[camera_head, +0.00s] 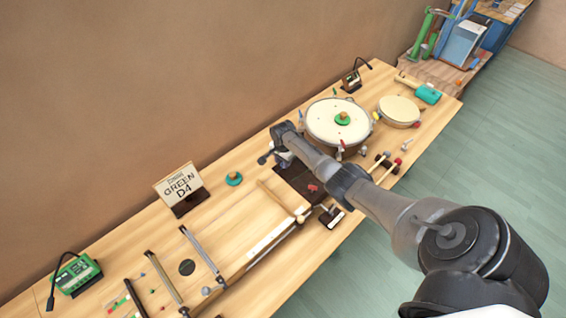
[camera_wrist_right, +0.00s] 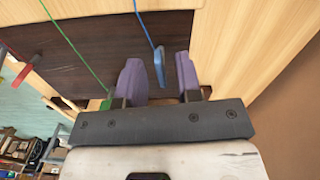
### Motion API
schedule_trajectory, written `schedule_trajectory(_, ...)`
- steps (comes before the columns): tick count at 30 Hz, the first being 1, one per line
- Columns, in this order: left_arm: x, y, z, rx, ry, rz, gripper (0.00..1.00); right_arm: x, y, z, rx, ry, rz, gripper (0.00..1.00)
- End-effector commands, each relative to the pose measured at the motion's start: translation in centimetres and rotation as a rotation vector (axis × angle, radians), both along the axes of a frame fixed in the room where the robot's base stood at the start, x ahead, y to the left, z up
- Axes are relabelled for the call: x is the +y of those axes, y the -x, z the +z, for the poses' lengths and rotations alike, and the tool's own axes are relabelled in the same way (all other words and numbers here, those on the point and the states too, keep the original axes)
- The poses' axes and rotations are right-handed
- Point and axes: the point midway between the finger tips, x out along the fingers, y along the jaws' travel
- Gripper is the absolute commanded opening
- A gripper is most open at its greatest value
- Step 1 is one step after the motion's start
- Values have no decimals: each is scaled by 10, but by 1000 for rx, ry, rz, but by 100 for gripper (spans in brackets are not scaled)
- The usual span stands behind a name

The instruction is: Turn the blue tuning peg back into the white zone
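In the right wrist view, the blue tuning peg (camera_wrist_right: 159,68) stands at the end of a blue string, over a dark wooden board (camera_wrist_right: 105,55). My right gripper (camera_wrist_right: 160,75) is open, with its two purple fingers on either side of the peg and a visible gap to each. In the head view, my right gripper (camera_head: 276,154) is low over the dark board (camera_head: 292,178) at the end of the stringed instrument; the blue peg is hidden there. I cannot make out a white zone. My left gripper is not in view.
A green peg (camera_wrist_right: 106,104) sits close by the left finger, and a red peg (camera_wrist_right: 22,72) is farther left. In the head view, a sign reading GREEN D4 (camera_head: 181,187), a drum (camera_head: 322,125), a mallet (camera_head: 427,93) and a green device (camera_head: 78,275) stand on the bench.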

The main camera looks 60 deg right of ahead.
Motion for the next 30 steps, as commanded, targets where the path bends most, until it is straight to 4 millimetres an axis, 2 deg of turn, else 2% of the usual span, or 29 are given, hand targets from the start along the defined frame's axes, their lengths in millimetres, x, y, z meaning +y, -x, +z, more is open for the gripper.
schedule_trajectory(11,4,0,-1,0,-12,-8,0,0,0,-3,0,0,1,32)
schedule_trajectory(21,3,0,-1,0,-11,-8,0,0,0,-3,0,0,0,1)
schedule_trajectory(30,0,0,-1,0,0,0,0,0,0,-3,1,0,4,0)
